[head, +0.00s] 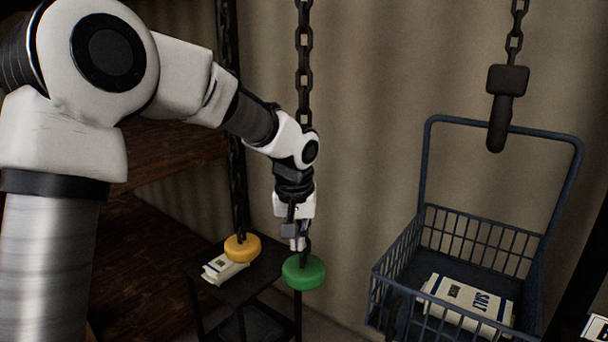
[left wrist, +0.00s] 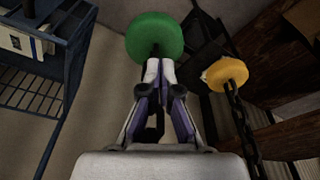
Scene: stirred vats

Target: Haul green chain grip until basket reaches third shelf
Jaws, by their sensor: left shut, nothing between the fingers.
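The green chain grip (head: 304,273), a thick round disc, hangs at the end of a dark chain (head: 304,65) right of the arm. My left gripper (head: 297,240) is just above it, pointing down along the chain. In the left wrist view the fingertips (left wrist: 159,66) are closed together with nothing held, close to the green grip (left wrist: 155,36); I cannot tell whether they touch it. The blue wire basket (head: 410,240) hangs at the right from another chain and hook (head: 503,105), with a white labelled packet (head: 467,300) inside. My right gripper is not seen.
A yellow grip (head: 242,248) hangs on its own chain just left of the green one. It is by a low black stand (head: 262,282) bearing a white packet (head: 222,268). Brown wooden shelves (head: 160,265) fill the left. A corrugated wall stands behind.

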